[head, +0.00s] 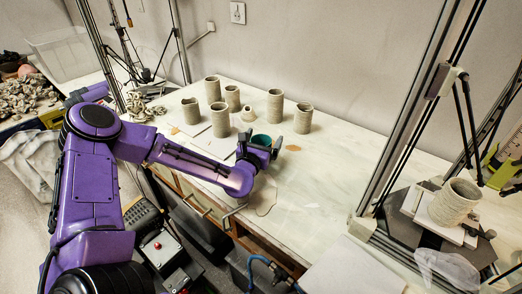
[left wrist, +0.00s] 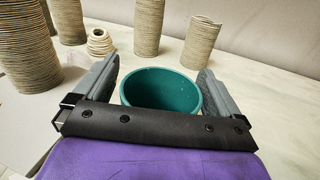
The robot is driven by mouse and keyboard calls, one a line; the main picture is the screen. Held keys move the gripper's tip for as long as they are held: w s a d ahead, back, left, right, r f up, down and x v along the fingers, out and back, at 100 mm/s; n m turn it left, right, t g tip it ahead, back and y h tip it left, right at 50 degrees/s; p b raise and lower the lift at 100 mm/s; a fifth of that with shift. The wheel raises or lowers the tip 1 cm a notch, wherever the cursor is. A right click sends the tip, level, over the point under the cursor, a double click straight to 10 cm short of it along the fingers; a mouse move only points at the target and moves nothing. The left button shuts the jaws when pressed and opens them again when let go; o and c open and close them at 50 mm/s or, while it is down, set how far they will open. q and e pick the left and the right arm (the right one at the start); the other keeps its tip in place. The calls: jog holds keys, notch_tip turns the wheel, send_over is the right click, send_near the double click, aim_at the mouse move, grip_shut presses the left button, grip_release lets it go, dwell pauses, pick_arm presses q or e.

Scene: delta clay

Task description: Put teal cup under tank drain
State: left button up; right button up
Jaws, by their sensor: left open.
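The teal cup (left wrist: 160,90) stands upright on the white table, with its open top facing up. In the left wrist view it sits between the two grey fingers of my left gripper (left wrist: 148,88), which is open around it; a gap shows on the left, and the right finger is close to the cup's side. In the head view the cup (head: 261,140) is partly hidden by my left gripper (head: 259,147). I see no tank or drain that I can identify. My right gripper is not in view.
Several grey ribbed clay vessels (head: 275,106) stand just behind the cup, with a small one (left wrist: 100,42) among them. A clay printer frame with a clay pot (head: 455,202) stands at the right. The table (head: 340,165) right of the cup is mostly clear.

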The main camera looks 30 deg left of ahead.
pick_arm(q)
jog(key=c, duration=1.1)
jog(key=shift+r, duration=0.1)
jog(key=shift+c, duration=0.2)
